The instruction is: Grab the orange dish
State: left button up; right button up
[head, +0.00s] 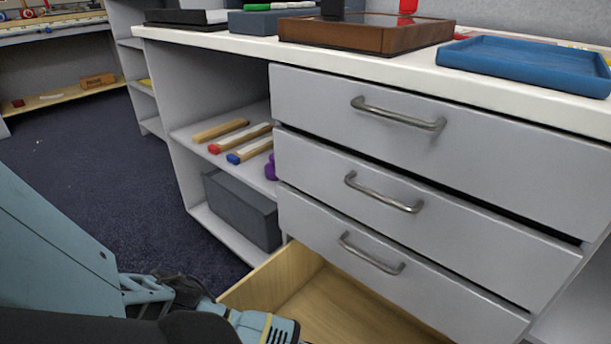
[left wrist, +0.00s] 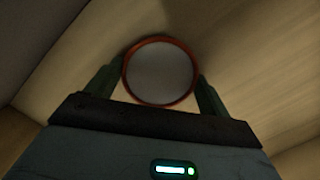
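The orange dish (left wrist: 160,101) shows in the left wrist view as a round thing with an orange rim and a grey inside. It lies between the two dark fingertips of my left gripper (left wrist: 160,72), which meet its rim on both sides with no gap that I can see. Pale wood lies behind it. In the head view my left arm reaches down at the bottom, over the open lowest drawer (head: 345,308). The dish and my left fingertips are hidden there. My right gripper is in neither view.
The drawer's wooden sides stand close around my left arm. A shelf with wooden sticks (head: 240,138) and a grey box (head: 242,210) is to the left. A brown tray (head: 365,33) and a blue tray (head: 525,63) sit on the top.

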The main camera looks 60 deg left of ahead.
pick_arm(q)
jog(key=c, duration=0.9)
jog(key=shift+r, duration=0.1)
notch_tip(320, 180, up, 10)
jog(key=p, duration=0.6)
